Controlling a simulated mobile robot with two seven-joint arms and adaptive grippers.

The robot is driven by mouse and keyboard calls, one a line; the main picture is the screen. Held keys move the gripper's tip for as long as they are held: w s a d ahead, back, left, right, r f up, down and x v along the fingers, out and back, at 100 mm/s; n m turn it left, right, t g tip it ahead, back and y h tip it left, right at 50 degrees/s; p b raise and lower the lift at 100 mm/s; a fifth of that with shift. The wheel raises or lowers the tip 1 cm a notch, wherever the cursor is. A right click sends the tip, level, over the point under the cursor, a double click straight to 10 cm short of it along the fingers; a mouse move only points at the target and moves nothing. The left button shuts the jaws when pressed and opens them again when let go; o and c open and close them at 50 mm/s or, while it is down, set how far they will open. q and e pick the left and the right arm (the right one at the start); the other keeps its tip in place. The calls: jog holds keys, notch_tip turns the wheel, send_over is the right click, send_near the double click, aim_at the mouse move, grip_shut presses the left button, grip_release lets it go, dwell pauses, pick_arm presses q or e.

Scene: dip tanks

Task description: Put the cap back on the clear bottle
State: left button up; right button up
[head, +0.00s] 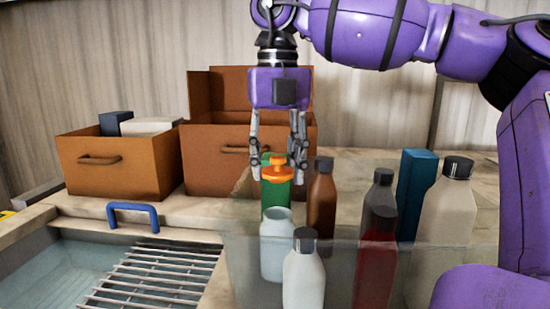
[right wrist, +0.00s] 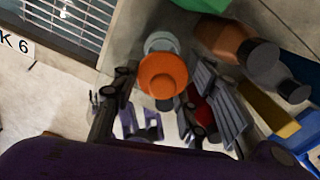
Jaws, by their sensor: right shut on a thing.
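My right gripper (head: 278,174) points down in the head view and is shut on an orange cap (head: 277,168). The clear bottle (head: 277,247) is pale and translucent, upright, with an open neck. It stands below and slightly nearer than the cap in the head view, and the cap looks apart from it. In the right wrist view the orange cap (right wrist: 162,75) sits between the fingers (right wrist: 164,103) and partly covers the pale bottle (right wrist: 162,43). My left gripper is not in view.
Close around stand a green item (head: 270,200), a brown bottle (head: 322,200), a white bottle (head: 304,275), a red bottle (head: 375,265), a grey bottle (head: 380,192) and a large pale bottle (head: 447,215). Brown boxes (head: 115,170) stand behind left. A metal rack (head: 160,275) lies left.

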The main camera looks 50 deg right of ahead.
notch_tip(320, 180, down, 3)
jog(key=shift+f+b, duration=0.15)
jog(key=shift+b, duration=0.25)
jog(key=shift+f, duration=0.35)
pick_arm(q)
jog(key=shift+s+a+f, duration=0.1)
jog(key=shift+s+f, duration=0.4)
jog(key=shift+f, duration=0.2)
pick_arm(e)
notch_tip(320, 180, down, 2)
jog(key=shift+f, duration=0.1)
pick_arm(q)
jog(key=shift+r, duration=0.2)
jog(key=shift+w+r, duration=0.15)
pick_arm(e)
jog(key=shift+f, duration=0.1)
dwell(1.4)
jog(key=o, duration=1)
jog(key=shift+c, duration=0.2)
